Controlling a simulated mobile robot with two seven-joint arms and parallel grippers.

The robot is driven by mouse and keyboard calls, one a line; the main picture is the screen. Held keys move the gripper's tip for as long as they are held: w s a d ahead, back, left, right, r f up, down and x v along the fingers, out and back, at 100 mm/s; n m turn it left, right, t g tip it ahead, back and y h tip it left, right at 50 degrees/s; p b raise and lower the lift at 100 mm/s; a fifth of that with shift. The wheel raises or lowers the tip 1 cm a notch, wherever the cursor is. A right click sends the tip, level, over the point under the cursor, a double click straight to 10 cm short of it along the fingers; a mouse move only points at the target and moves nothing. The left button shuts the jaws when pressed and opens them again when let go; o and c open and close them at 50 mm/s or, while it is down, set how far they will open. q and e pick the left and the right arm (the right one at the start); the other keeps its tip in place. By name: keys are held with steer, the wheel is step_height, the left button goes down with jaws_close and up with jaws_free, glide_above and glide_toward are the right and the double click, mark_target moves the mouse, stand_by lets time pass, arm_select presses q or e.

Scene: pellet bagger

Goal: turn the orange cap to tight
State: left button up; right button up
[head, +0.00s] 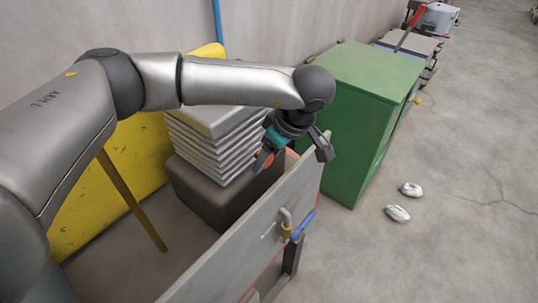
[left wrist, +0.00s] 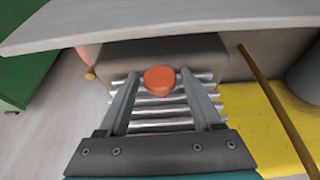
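The orange cap (left wrist: 159,79) shows in the left wrist view as a small rounded orange piece between the fingertips of my left gripper (left wrist: 160,76). A narrow gap shows on each side of it, so the fingers are open and do not appear to touch it. What the cap sits on is hidden. In the head view, my left gripper (head: 293,157) points down behind the top edge of a grey panel (head: 250,230), with its fingers spread. A bit of orange shows near its left finger. My right gripper is not in view.
A stack of silver slabs (head: 216,140) on a dark brown box (head: 207,196) stands close left of the gripper. A green cabinet (head: 350,115) stands to the right. A padlock (head: 286,226) and blue handle (head: 304,226) are on the panel. Two white pieces lie on open floor.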

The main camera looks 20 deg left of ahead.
arm_select(q)
jaws_close()
stand_by(0.3)
steer(key=g+b, duration=0.1)
steer(key=g, duration=0.1)
steer(key=g+y, duration=0.1)
steer(key=m+g+y+b, duration=0.1)
steer(key=g, duration=0.1)
steer(key=shift+w+d+g+b, duration=0.2)
steer(key=shift+w+g+b, duration=0.1)
steer(key=shift+w+b, duration=0.1)
stand_by(0.3)
steer(key=shift+g+y, duration=0.3)
stand_by(0.4)
steer(key=shift+o, duration=1.2)
jaws_free()
steer(key=shift+f, duration=0.1)
